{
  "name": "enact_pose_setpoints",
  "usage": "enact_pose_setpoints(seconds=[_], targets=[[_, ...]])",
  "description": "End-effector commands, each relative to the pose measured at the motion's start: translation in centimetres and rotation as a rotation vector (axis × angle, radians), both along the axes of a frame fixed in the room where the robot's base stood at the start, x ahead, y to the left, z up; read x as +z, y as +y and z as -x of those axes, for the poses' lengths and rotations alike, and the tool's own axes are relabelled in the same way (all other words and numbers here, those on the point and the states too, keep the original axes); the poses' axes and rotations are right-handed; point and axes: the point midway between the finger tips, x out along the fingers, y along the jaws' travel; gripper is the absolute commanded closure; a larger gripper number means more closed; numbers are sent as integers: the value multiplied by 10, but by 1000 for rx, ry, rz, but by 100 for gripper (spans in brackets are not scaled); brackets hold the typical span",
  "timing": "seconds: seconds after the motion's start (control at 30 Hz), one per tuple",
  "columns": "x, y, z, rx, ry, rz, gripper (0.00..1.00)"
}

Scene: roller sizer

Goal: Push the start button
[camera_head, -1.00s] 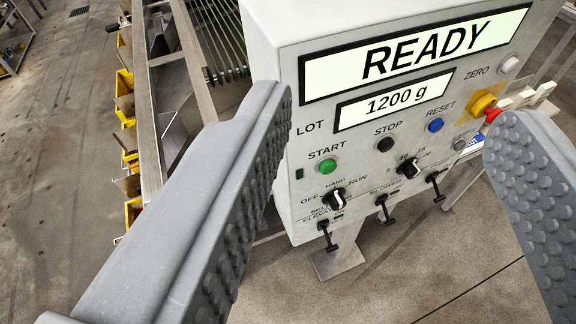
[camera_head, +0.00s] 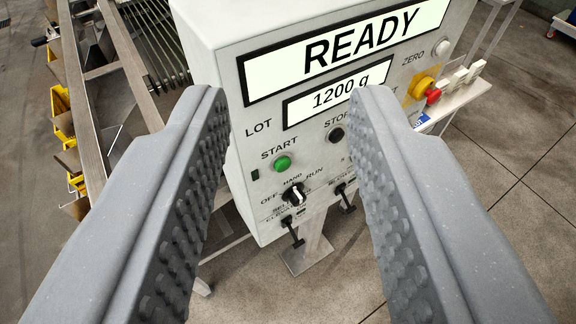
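The green start button (camera_head: 282,163) is on the front of the light grey control box (camera_head: 205,30), under the label START. It shows between the two fingers of my gripper (camera_head: 290,100). The fingers are apart with nothing between them, and the gripper is in front of the panel. The display (camera_head: 345,42) reads READY, and the smaller display (camera_head: 325,95) reads 1200 g. The right finger hides the blue reset button and part of the lower panel.
A black stop button (camera_head: 336,134) sits right of the start button. A selector knob (camera_head: 294,194) and black toggle levers (camera_head: 291,231) are below. A red emergency button (camera_head: 433,96) is at the right. A metal frame (camera_head: 92,110) stands left. Bare floor lies right.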

Motion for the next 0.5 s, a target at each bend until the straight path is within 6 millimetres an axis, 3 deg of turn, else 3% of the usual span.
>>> enact_pose_setpoints(seconds=[0.03,0.1,0.5], targets=[[0,0,0,0,0,0,81],[0,0,0,0,0,0,100],[0,0,0,0,0,0,100]])
